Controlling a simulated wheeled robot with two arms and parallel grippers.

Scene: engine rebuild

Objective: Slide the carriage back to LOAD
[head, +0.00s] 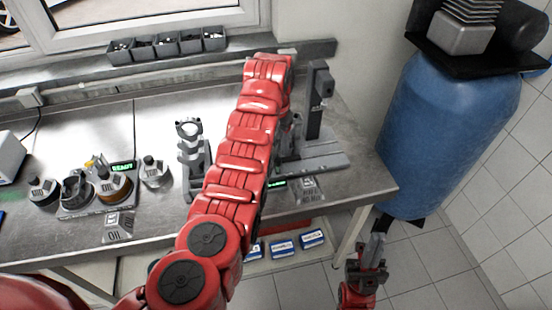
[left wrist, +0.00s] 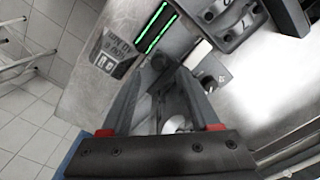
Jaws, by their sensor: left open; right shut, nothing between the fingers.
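The grey press-like fixture (head: 325,162) stands at the right end of the bench, with a flat base and a dark upright post (head: 318,100). My red left arm hides its left side, and I cannot tell the carriage apart from it in the head view. In the left wrist view, my left gripper (left wrist: 163,80) is open, its fingers pointing at the fixture. A round silver part (left wrist: 175,123) shows between the fingers. My right gripper (head: 375,248) is shut and empty, off the bench's right side.
A sign plate (head: 312,190) stands at the bench front near the fixture. A grey clamp stand (head: 192,155) is left of my arm, and a tray of round parts (head: 95,190) is further left. A blue tank (head: 447,125) stands right of the bench. Bins (head: 168,45) line the sill.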

